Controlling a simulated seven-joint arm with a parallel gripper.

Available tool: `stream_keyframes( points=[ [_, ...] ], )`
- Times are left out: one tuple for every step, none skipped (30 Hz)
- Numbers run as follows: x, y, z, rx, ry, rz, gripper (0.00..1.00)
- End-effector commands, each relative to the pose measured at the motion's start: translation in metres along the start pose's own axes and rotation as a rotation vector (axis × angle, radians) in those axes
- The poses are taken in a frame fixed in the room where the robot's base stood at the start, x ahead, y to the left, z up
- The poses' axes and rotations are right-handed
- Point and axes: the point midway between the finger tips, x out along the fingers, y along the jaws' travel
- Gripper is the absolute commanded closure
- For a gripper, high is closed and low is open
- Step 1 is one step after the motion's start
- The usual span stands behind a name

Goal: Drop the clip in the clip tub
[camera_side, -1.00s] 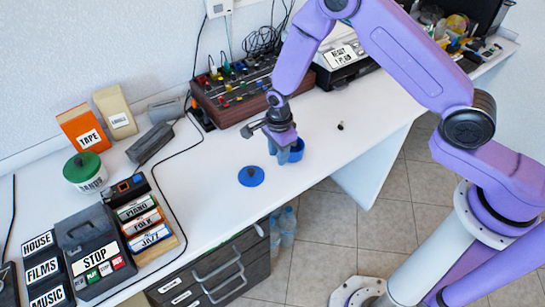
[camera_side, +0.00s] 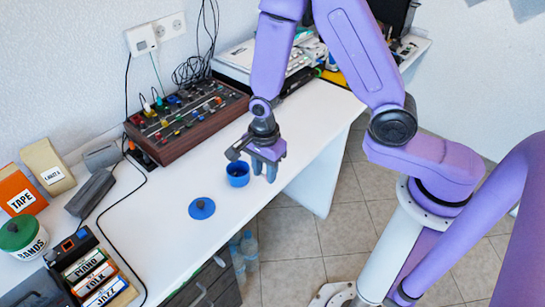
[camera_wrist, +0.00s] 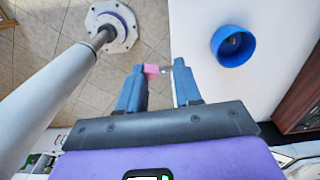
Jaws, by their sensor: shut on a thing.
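My gripper (camera_side: 264,172) is at the right of an open blue tub (camera_side: 238,174) in the side view, near the desk's front edge. In the wrist view my gripper (camera_wrist: 159,71) is shut on a small pink clip (camera_wrist: 152,70), with a pale bit towards the right finger. The tub (camera_wrist: 233,46) stands to the right of the fingers there, with something dark inside. The clip cannot be made out in the side view. A blue lid (camera_side: 202,208) with a knob lies flat on the desk, apart from the tub.
A wooden box with coloured knobs (camera_side: 187,123) stands behind the tub. A black cable (camera_side: 125,200) runs over the desk at the left, near labelled boxes (camera_side: 92,274) and a white jar (camera_side: 23,239). The white desk around the lid is clear.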

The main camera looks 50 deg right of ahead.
Motion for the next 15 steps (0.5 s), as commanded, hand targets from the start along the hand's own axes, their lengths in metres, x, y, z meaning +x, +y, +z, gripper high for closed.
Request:
stream_keyframes(
  points=[
    [-0.003,-0.002,-0.005,-0.035,-0.001,-0.002,0.98],
    [-0.004,-0.003,-0.007,-0.065,0.000,-0.001,0.98],
    [-0.006,-0.004,-0.011,-0.111,0.000,-0.001,0.98],
    [-0.008,-0.005,-0.014,-0.147,0.000,-0.002,0.98],
    [-0.010,-0.006,-0.017,-0.186,0.000,-0.003,0.98],
    [-0.012,-0.007,-0.022,-0.237,0.000,-0.002,0.98],
    [-0.014,-0.008,-0.025,-0.275,0.000,-0.001,0.98],
    [-0.016,-0.009,-0.028,-0.315,0.000,-0.002,0.98],
    [-0.019,-0.010,-0.033,-0.366,0.000,-0.003,0.98],
    [-0.021,-0.011,-0.036,-0.405,0.000,-0.002,0.98],
    [-0.022,-0.011,-0.039,-0.444,0.000,-0.001,0.98],
    [-0.025,-0.012,-0.044,-0.496,0.000,-0.003,0.98],
    [-0.027,-0.013,-0.047,-0.535,0.000,-0.002,0.98],
    [-0.029,-0.013,-0.050,-0.573,0.000,-0.001,0.98],
    [-0.031,-0.014,-0.055,-0.626,0.000,-0.002,0.98]
  ],
)
